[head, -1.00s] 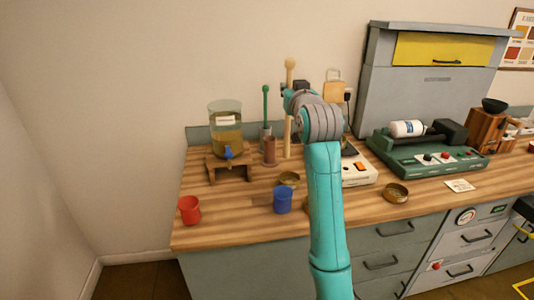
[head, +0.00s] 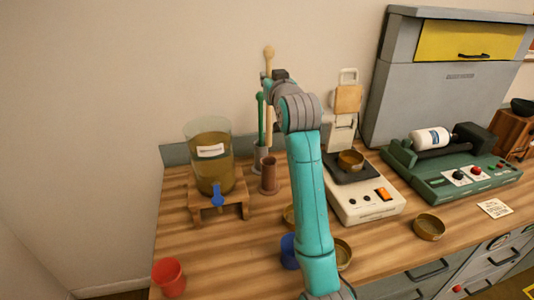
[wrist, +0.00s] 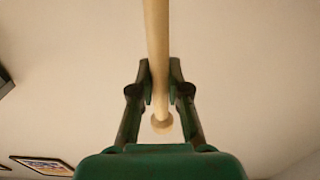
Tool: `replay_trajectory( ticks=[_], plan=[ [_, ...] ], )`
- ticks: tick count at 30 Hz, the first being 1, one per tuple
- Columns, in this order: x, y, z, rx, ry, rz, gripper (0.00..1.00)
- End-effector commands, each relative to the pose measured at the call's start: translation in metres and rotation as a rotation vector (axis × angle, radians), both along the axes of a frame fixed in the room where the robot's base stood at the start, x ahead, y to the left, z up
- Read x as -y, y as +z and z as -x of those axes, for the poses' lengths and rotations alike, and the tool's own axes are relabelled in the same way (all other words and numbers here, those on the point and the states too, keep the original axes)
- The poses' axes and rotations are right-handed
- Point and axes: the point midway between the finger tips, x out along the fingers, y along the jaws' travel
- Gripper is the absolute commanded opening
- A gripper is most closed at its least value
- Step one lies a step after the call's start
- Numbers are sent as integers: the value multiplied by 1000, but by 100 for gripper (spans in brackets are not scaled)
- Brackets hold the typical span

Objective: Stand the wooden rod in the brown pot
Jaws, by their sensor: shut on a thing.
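The pale wooden rod (head: 269,128) stands upright in the head view, its round knob at the top. My gripper (head: 271,78) is shut on it just below the knob. The wrist view shows the rod (wrist: 158,40) between the two fingers of my gripper (wrist: 160,80). The brown pot (head: 269,177) stands on the table below the rod. The rod's lower end shows close above the pot's rim in the picture. I cannot tell whether it is over the opening or behind it.
A green rod (head: 261,118) stands in a grey pot (head: 259,155) just behind the brown pot. A glass dispenser (head: 208,165) on a wooden stand is to the left. A white scale (head: 364,204) is to the right. Red (head: 168,277) and blue (head: 289,251) cups stand nearer.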

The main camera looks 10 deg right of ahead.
Motion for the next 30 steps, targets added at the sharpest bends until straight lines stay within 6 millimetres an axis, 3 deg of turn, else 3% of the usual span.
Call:
replay_trajectory(
  ticks=[3, 13, 23, 30],
  plan=[
    [0, -31, 0, -7, 0, 0, 0],
    [0, -102, 0, -5, 0, 0, 0],
    [0, -128, 0, -2, 0, 0, 0],
    [0, -158, 0, -4, 0, 0, 0]
  ],
)
